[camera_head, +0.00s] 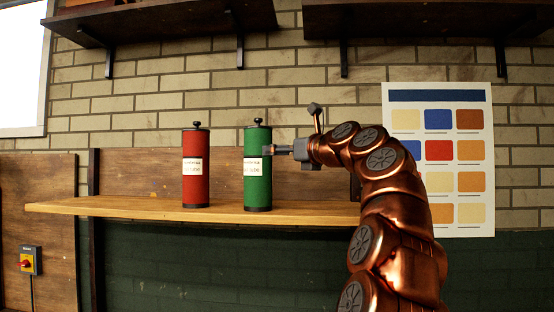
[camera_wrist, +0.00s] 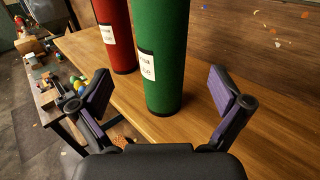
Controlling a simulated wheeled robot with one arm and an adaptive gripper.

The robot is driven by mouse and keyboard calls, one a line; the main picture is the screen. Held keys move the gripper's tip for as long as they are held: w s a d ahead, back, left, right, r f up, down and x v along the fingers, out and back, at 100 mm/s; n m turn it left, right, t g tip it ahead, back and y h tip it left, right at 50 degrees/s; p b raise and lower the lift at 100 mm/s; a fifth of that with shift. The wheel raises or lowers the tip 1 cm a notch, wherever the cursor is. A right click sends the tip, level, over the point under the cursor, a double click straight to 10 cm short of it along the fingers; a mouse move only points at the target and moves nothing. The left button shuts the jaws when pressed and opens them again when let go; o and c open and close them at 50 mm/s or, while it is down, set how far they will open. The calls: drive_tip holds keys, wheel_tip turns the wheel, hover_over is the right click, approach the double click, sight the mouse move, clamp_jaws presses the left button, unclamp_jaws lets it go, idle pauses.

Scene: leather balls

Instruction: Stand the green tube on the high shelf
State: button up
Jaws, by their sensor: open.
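The green tube (camera_head: 257,180) has a black lid with a knob, a black base and a white label. It stands upright on the wooden shelf (camera_head: 120,206). It also shows in the wrist view (camera_wrist: 162,50), with its top cut off. My gripper (camera_head: 270,149) reaches it from the right at upper-label height. In the wrist view my gripper (camera_wrist: 160,85) is open and empty, one finger to each side, with the tube ahead between them. Contact cannot be told. Two dark high shelves, left (camera_head: 165,22) and right (camera_head: 425,20), hang above on brackets.
A red tube (camera_head: 195,180) stands upright just left of the green tube, with a narrow gap. A colour chart (camera_head: 440,222) hangs on the brick wall behind my arm. A workbench with small items (camera_wrist: 50,85) shows below left in the wrist view. The wooden shelf's left end is clear.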

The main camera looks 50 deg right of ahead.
drive_tip(key=shift+a, duration=0.1)
drive_tip(key=w+a+f+n+g+y, duration=0.35)
drive_tip(key=a+f+n, duration=0.35)
drive_tip(key=a+f, duration=0.4)
drive_tip(key=w+a+f+n+g+y, duration=0.3)
drive_tip(key=w+a+f+n, duration=0.35)
drive_tip(key=a, duration=0.75)
drive_tip(key=s+a+f+n+g, duration=0.2)
drive_tip(key=s+a+f+n, duration=0.3)
drive_tip(key=f, duration=0.4)
drive_tip(key=s+a+f+n+g, duration=0.3)
drive_tip(key=s+a+f+n, duration=0.1)
drive_tip(key=a+f, duration=0.35)
drive_tip(key=s+a+f+n+g+h, duration=0.1)
drive_tip(key=s+f+n+g, duration=0.3)
drive_tip(key=s+f+n, duration=0.3)
drive_tip(key=s+a+f+n+g+h, duration=0.2)
drive_tip(key=s+f+n, duration=0.6)
drive_tip(key=s+f, duration=0.8)
drive_tip(key=s+g, duration=0.2)
drive_tip(key=s, duration=0.2)
drive_tip(key=shift+s+a, duration=0.3)
drive_tip(key=shift+s, duration=0.1)
